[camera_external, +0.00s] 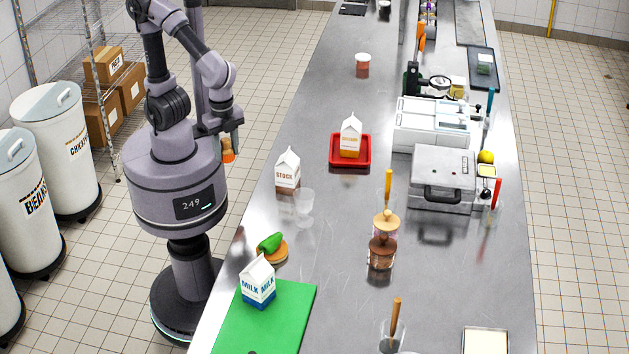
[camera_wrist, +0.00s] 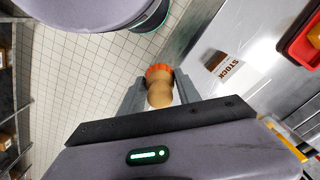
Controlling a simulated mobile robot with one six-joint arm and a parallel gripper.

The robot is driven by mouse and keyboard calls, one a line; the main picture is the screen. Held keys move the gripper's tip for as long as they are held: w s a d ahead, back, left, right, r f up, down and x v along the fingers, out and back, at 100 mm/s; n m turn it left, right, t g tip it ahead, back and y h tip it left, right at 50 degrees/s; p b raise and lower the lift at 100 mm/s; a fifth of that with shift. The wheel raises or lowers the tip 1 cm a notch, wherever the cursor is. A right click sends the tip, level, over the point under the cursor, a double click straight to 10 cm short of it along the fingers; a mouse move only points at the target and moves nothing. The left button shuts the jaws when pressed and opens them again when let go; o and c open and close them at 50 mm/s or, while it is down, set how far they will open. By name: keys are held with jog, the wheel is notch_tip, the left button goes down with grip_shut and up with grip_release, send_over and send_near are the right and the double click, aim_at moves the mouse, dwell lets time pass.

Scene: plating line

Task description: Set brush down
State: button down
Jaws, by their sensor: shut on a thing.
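The brush shows in the wrist view as a round wooden handle (camera_wrist: 160,95) with an orange end (camera_wrist: 158,71). It sits between the two fingers of my gripper (camera_wrist: 161,86), which is shut on it. In the external view my gripper (camera_external: 228,146) points down beside my body, left of the counter's left edge, with the orange and tan brush (camera_external: 228,155) at its fingertips. The floor is below it. The steel counter (camera_external: 335,225) is to the right, apart from the brush.
Near the counter's left edge stand a stock carton (camera_external: 287,172), a clear cup (camera_external: 304,203), a green pepper (camera_external: 270,242) on a round board, and a milk carton (camera_external: 257,284) on a green board (camera_external: 290,315). A red tray (camera_external: 335,160) holds another carton. Bare steel lies around them.

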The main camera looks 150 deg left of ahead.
aim_at(231, 151)
jog(key=r, duration=0.1)
jog(key=w+r, duration=0.1)
jog(key=shift+w+a+r+p, duration=0.3)
jog(key=w+a+r+p, duration=0.1)
jog(key=w+a+p, duration=0.35)
jog(key=w, duration=0.75)
jog(key=w+a+r+p, duration=0.1)
jog(key=w+a, duration=0.7)
jog(key=w, duration=0.5)
jog(key=w+a+f+p, duration=0.2)
jog(key=w+a+f, duration=0.1)
jog(key=w, duration=0.2)
jog(key=f+b, duration=0.1)
jog(key=f, duration=0.4)
jog(key=f+b, duration=0.1)
jog(key=f, duration=0.4)
jog(key=f+b, duration=0.1)
jog(key=f, duration=0.4)
jog(key=shift+w+a+f, duration=0.1)
jog(key=shift+w+f, duration=0.05)
jog(key=shift+w, duration=0.15)
